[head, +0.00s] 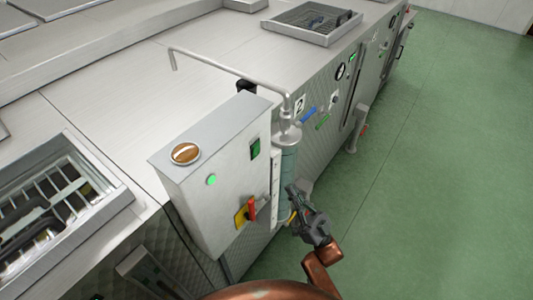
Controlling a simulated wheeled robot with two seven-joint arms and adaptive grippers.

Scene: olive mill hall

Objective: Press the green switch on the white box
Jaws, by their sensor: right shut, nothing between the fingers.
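The white box (222,160) is fixed to the side of the steel machine, with its front face turned toward the lower right. A dark green rocker-like switch (255,149) sits near the upper right of that face. A bright green round light or button (211,180) sits at the left of the same face. A red handle on a yellow plate (243,214) is below them. My right gripper (293,190) is shut and empty, to the right of the box and lower than the switch, apart from it as far as I can tell. My left gripper is not in view.
A vertical cylinder (288,170) with a bent pipe stands right beside the box. An orange-brown round cap (185,153) is on the box's top. Machine hatches with grids lie left and far back. The green floor (440,170) at right is clear.

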